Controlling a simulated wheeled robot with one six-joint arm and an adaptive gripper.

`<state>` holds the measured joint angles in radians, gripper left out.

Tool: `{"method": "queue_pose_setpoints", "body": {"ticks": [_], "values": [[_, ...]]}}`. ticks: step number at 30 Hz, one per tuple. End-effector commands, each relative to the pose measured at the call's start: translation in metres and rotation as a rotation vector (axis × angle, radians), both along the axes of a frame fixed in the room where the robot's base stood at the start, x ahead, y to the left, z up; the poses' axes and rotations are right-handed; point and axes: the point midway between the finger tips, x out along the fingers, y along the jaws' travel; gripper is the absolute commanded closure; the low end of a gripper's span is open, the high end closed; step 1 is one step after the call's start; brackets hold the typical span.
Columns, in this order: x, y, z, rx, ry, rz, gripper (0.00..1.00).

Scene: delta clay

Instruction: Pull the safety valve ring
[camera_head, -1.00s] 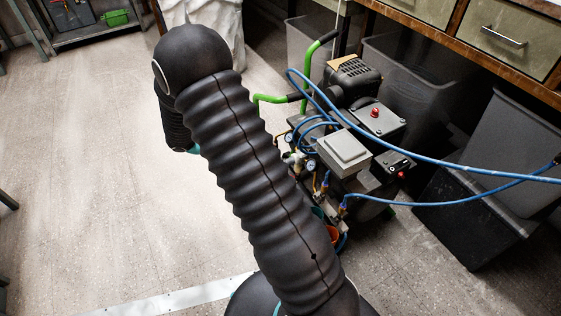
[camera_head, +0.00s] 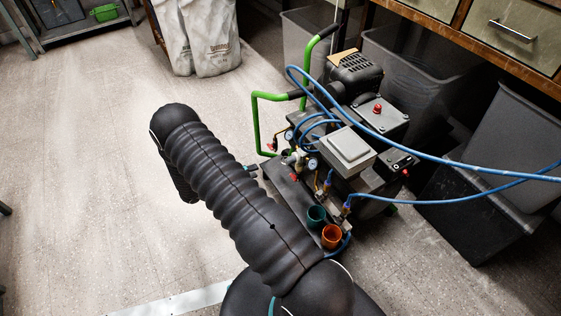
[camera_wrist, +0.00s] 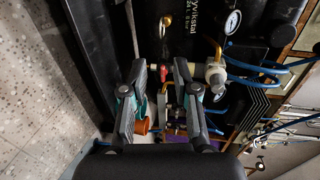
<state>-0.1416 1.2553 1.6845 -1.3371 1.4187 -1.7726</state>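The compressor (camera_head: 350,140) stands on the floor at the right in the head view, with gauges, valves and blue hoses. In the wrist view its black tank (camera_wrist: 190,45) carries white lettering, a brass fitting (camera_wrist: 166,21) with a rounded end, a gauge (camera_wrist: 232,21) and a red valve handle (camera_wrist: 162,70). I cannot tell for sure which small part is the safety valve ring. My gripper (camera_wrist: 160,66) is open, with its two fingers apart and the red handle showing between their tips. Contact is not visible. In the head view my arm mostly hides the gripper.
Blue hoses (camera_head: 430,160) cross above the compressor. A green handle frame (camera_head: 255,125) rises at its left. A teal cup (camera_head: 316,215) and an orange cup (camera_head: 331,236) are at its near end. Dark bins (camera_head: 480,190) stand at the right. The floor at the left is clear.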

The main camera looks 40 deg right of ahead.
Motion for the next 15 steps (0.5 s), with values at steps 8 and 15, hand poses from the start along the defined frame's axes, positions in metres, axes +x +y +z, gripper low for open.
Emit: {"method": "queue_pose_setpoints", "body": {"ticks": [8, 15], "values": [[-0.003, -0.040, -0.007, 0.001, 0.000, -0.008, 0.71], [-0.006, -0.083, -0.016, 0.001, 0.000, -0.006, 0.71]]}}
